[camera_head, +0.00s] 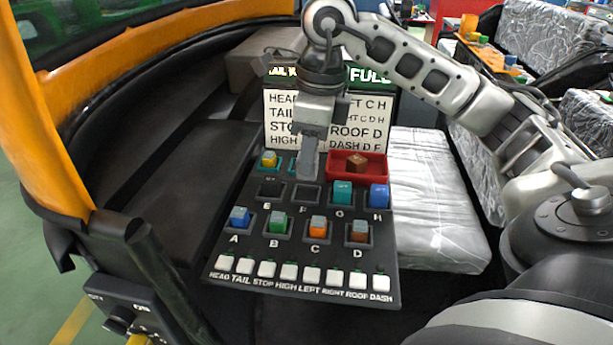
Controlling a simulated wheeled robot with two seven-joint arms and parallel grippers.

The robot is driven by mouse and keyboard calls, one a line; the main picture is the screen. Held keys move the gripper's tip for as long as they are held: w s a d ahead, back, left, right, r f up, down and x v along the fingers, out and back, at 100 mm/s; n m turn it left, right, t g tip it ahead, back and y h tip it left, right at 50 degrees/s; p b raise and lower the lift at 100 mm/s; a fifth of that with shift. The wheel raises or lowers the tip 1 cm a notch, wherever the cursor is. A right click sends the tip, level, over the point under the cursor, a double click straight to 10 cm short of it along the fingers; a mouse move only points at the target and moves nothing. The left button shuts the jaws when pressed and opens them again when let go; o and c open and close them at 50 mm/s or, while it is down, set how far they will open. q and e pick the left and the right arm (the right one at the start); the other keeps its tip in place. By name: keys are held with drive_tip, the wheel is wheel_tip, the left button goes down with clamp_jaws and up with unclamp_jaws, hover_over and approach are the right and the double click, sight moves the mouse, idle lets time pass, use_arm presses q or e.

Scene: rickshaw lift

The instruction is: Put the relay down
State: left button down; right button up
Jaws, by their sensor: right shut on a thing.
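My right gripper (308,158) points down over the back part of the black relay panel (224,251), left of the red tray (370,178). It is shut on a relay, which the fingers hide almost wholly; whether it touches the panel I cannot tell. Socket F (307,194), just in front of the fingers, looks empty, and so does socket E (271,188). Teal relay G (342,192) and blue relay H (378,195) stand on the right. Blue A (239,217), green B (278,222), orange C (318,228) and brown D (358,232) fill the front row. My left gripper is not in view.
A brown block (357,162) lies in the red tray. A yellow-topped relay (269,158) sits at the back left of the panel. A lettered sign board (370,115) stands behind, partly covered by my gripper. White buttons (290,272) line the front edge. A silvery seat (435,190) is at right.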

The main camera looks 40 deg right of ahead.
drive_tip(key=w+d+f, duration=0.2)
drive_tip(key=f, duration=0.1)
drive_tip(key=w+f, duration=0.1)
drive_tip(key=f, duration=0.1)
drive_tip(key=shift+w+d+f, duration=0.15)
drive_tip(key=shift+w+d, duration=0.05)
drive_tip(key=shift+d, duration=0.2)
drive_tip(key=f, duration=0.3)
drive_tip(key=shift+w+d+f, duration=0.25)
drive_tip(key=shift+f, duration=0.1)
drive_tip(key=shift+f, duration=0.2)
drive_tip(key=o, duration=1)
drive_tip(key=shift+c, duration=0.2)
drive_tip(key=shift+r, duration=0.1)
